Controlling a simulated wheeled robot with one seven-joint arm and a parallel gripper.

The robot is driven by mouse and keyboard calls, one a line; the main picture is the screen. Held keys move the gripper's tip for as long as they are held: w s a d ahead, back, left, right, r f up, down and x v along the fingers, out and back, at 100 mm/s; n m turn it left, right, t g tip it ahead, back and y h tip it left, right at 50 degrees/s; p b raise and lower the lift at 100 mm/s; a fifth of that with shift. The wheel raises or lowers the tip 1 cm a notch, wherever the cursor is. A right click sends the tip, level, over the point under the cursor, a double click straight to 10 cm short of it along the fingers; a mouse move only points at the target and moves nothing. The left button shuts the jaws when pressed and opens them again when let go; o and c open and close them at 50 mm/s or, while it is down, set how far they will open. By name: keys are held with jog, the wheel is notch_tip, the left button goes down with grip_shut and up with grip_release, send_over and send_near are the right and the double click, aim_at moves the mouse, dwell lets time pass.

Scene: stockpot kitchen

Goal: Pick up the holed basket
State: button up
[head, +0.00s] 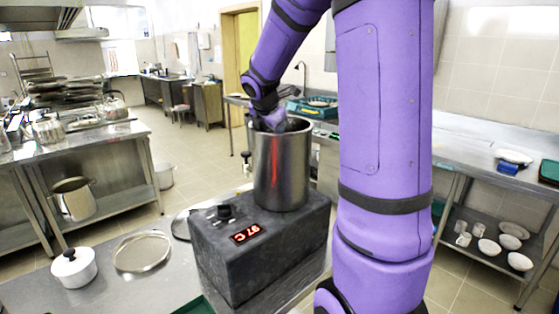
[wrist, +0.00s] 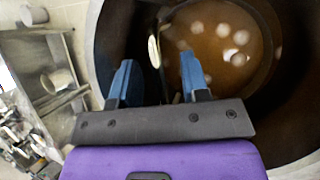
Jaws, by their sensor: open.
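The tall metal stockpot (head: 280,168) stands on a dark heating unit (head: 262,245) with a red display. My gripper (wrist: 157,62) is open, its two blue fingers apart, pointing down into the pot. In the head view my gripper (head: 273,122) is at the pot's mouth, its fingertips hidden by the pot wall. In the wrist view a dark round vessel inside the pot, likely the holed basket (wrist: 154,52), shows a pale curved edge between the fingers. I cannot tell whether they touch it. Brown liquid (wrist: 222,60) with several pale round spots lies beyond; the basket's holes are not clear.
A white lidded pot (head: 74,267) and a round metal lid (head: 142,251) lie on the counter left of the heating unit. A steel counter with bowls on its lower shelf (head: 478,238) stands at the right. Open floor lies behind, to the left.

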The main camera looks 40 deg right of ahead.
jog(key=shift+c, duration=0.4)
grip_shut()
